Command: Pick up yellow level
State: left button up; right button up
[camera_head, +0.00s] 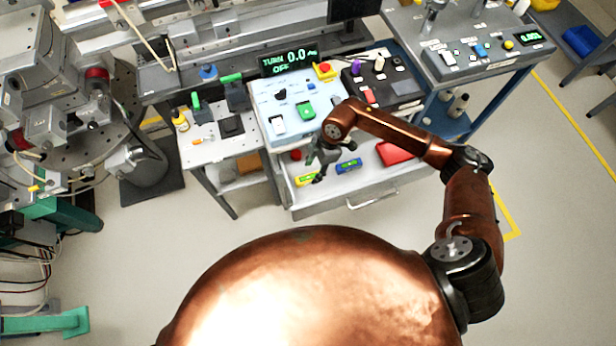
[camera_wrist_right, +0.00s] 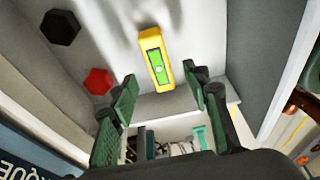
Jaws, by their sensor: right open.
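The yellow level (camera_head: 306,179) is a small yellow bar with a green window. It lies at the left end of the open light-grey drawer of the bench. It also shows in the right wrist view (camera_wrist_right: 144,42), its near end between the fingertips in the picture. My right gripper (camera_head: 318,172) is over the drawer beside the level in the head view, partly covering it. In the wrist view my right gripper (camera_wrist_right: 160,76) is open with nothing held; contact with the level cannot be told. My left gripper is not in view.
A blue level-like bar (camera_head: 348,165) and a red case (camera_head: 394,153) share the drawer. A red hexagonal piece (camera_wrist_right: 98,82) and a black one (camera_wrist_right: 60,27) lie left of the level. The control panel (camera_head: 270,101) stands above the drawer; its walls are close.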

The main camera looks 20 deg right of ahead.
aim_at(309, 177)
jog(key=shift+a+f, duration=0.2)
jog(key=shift+f, duration=0.2)
jog(key=b+x, duration=0.1)
jog(key=x, duration=0.2)
jog(key=shift+w+f, duration=0.1)
jog(key=shift+f, duration=0.25)
jog(key=shift+a+f+b, duration=0.1)
jog(key=shift+f+b, duration=0.2)
jog(key=c, duration=0.4)
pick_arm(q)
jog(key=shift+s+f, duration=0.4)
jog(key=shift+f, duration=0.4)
pick_arm(e)
grip_shut()
